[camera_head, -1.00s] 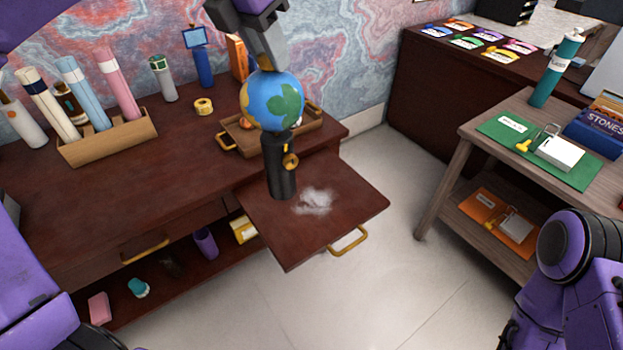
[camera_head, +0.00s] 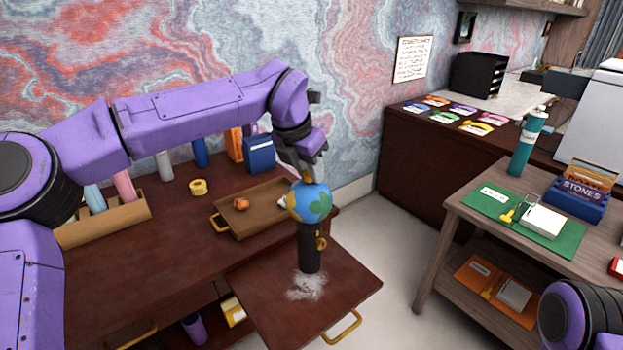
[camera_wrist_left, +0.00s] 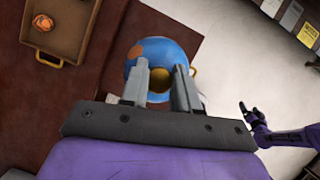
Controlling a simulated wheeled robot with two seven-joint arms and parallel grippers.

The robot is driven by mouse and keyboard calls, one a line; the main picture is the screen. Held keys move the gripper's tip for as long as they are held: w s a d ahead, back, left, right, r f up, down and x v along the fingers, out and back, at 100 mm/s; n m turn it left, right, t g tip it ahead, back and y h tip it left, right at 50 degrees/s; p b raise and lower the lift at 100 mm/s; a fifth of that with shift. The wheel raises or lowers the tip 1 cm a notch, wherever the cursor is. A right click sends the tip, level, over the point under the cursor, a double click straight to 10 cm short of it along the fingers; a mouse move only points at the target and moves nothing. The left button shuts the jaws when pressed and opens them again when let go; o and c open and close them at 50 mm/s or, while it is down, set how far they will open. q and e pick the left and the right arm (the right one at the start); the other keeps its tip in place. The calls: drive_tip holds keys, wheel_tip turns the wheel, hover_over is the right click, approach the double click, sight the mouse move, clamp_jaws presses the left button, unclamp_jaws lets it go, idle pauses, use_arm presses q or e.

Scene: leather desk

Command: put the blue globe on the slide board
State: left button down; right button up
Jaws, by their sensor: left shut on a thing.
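The blue globe (camera_head: 312,203), with green and orange land and a black stand, is upright over the dark red slide board (camera_head: 352,283). Its base looks at or just above the board, behind a white smudge; I cannot tell whether it touches. My left gripper (camera_head: 311,177) is shut on the top of the globe from above. In the left wrist view the globe (camera_wrist_left: 160,52) shows between and behind the two grey fingers (camera_wrist_left: 163,75).
A wooden tray (camera_head: 225,207) with an orange item sits on the desk behind the board. A side table (camera_head: 455,206) stands right, across open floor.

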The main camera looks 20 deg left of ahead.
sight(312, 182)
use_arm(q)
drive_tip(key=shift+w+d+f, duration=0.2)
drive_tip(key=shift+w+f, duration=0.25)
drive_tip(key=shift+f, duration=0.1)
wheel_tip(312, 182, down, 3)
drive_tip(key=shift+w+r+p, duration=0.1)
drive_tip(key=shift+p, duration=0.5)
drive_tip(key=shift+f, duration=0.2)
drive_tip(key=shift+f, duration=0.1)
drive_tip(key=c, duration=0.8)
unclamp_jaws()
drive_tip(key=shift+f, duration=0.1)
drive_tip(key=shift+c, duration=0.2)
drive_tip(key=shift+r, duration=0.35)
drive_tip(key=b+v, duration=0.1)
drive_tip(key=v, duration=1)
drive_tip(key=shift+s+r, duration=0.25)
drive_tip(key=shift+r, duration=0.05)
drive_tip(key=shift+a, duration=0.15)
